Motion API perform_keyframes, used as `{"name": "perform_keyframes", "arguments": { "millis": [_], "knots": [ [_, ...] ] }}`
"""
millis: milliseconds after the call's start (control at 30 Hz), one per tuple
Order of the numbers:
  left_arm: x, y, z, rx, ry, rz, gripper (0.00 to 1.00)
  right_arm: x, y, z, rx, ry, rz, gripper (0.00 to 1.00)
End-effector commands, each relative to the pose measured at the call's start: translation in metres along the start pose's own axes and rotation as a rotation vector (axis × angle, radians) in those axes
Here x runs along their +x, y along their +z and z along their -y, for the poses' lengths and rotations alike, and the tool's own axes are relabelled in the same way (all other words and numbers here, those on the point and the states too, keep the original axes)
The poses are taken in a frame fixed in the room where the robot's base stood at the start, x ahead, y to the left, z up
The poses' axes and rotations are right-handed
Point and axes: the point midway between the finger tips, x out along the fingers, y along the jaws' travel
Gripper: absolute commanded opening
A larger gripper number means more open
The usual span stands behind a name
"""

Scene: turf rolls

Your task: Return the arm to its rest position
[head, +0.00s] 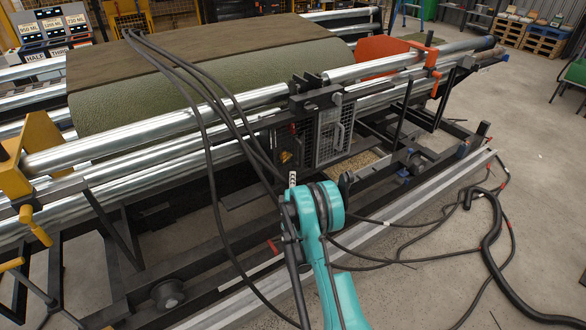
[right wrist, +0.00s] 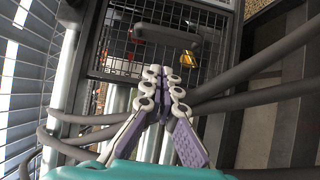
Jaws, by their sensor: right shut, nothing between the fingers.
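My right arm, teal, rises from the bottom middle of the head view. Its gripper (head: 292,179) shows only as a small piece beyond the teal joint, in front of the machine's lower frame. In the right wrist view the gripper (right wrist: 164,78) is shut and empty, its white and purple fingers together. They point toward a wire-mesh guard (right wrist: 130,45) with a dark handle. The mesh guard also shows in the head view (head: 334,130). My left gripper is in neither view.
A green turf roll (head: 210,85) lies on the machine behind metal rollers (head: 150,133). Black hoses (head: 205,130) hang down close to my right arm, and dark hoses cross beside the fingers in the wrist view (right wrist: 260,90). More hoses (head: 490,235) lie on the open concrete floor at right.

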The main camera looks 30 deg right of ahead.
Motion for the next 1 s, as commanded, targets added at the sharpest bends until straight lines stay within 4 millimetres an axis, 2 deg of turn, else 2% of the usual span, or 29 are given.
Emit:
{"name": "perform_keyframes", "arguments": {
  "millis": [233,333,467,567,700,800,867,1000],
  "knots": [
    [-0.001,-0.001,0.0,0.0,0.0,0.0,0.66,-0.008,0.0,0.0,0.001,0.0,0.0,0.0],
    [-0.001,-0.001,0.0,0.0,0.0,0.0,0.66,-0.008,-0.001,-0.007,0.018,-0.005,0.004,0.0],
    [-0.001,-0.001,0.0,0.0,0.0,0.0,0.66,-0.013,-0.004,-0.038,0.1,-0.031,0.024,0.0],
    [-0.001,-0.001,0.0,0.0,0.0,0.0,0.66,-0.023,-0.006,-0.073,0.206,-0.073,0.053,0.0],
    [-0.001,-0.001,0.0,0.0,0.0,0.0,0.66,-0.051,-0.009,-0.116,0.366,-0.152,0.096,0.0],
    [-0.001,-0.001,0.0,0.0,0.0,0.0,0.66,-0.078,-0.011,-0.139,0.475,-0.219,0.127,0.0],
    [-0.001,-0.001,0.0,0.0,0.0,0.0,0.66,-0.097,-0.012,-0.15,0.537,-0.264,0.144,0.0],
    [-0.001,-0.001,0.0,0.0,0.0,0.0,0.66,-0.149,-0.014,-0.167,0.676,-0.378,0.183,0.0]
  ]
}}
